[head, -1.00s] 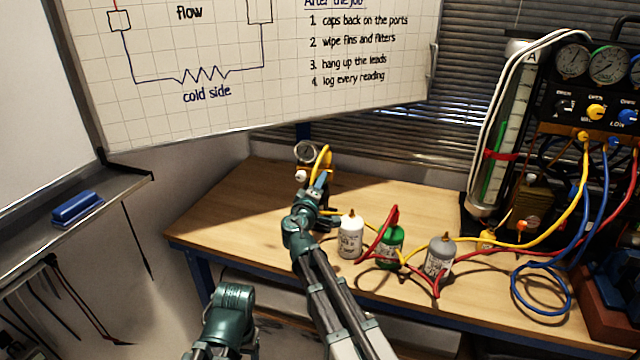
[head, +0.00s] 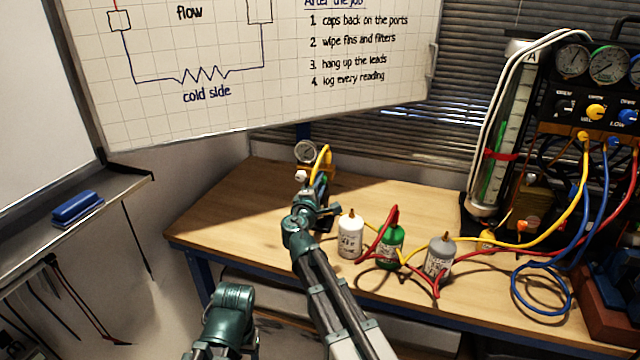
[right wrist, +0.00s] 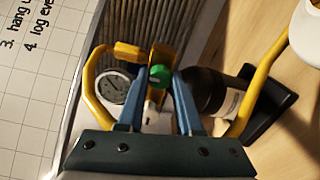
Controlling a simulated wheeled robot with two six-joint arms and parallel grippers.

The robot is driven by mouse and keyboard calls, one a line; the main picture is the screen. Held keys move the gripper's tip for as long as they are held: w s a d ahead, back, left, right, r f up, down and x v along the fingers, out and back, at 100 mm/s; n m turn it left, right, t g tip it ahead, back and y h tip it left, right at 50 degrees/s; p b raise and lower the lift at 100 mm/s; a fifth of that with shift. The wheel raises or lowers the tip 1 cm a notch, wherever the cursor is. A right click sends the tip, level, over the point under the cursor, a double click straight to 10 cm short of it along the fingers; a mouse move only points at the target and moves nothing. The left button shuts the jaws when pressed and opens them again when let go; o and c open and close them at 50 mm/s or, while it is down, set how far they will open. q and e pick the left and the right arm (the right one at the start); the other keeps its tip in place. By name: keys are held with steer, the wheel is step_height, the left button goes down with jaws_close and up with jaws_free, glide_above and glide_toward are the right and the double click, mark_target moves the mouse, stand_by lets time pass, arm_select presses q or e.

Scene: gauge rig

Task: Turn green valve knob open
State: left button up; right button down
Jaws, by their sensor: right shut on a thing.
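The green valve knob (right wrist: 159,76) shows between the two blue fingertips of my right gripper (right wrist: 158,80) in the right wrist view. The fingers are shut on it from both sides. In the head view my right gripper (head: 320,188) is at the small rig at the back left of the bench, and its wrist hides the knob there. The rig's round gauge (head: 305,152) stands just behind the gripper; it also shows left of the knob in the right wrist view (right wrist: 113,89).
A white bottle (head: 350,238), a green bottle (head: 391,247) and a grey bottle (head: 439,257) stand right of my right arm, with hoses around them. A larger gauge panel (head: 590,112) is at the right. The wooden bench (head: 225,213) is clear at its left end.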

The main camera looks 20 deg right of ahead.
stand_by(0.3)
steer(key=c, duration=0.6)
jaws_free()
steer(key=shift+o, duration=0.2)
steer(key=v, duration=1.4)
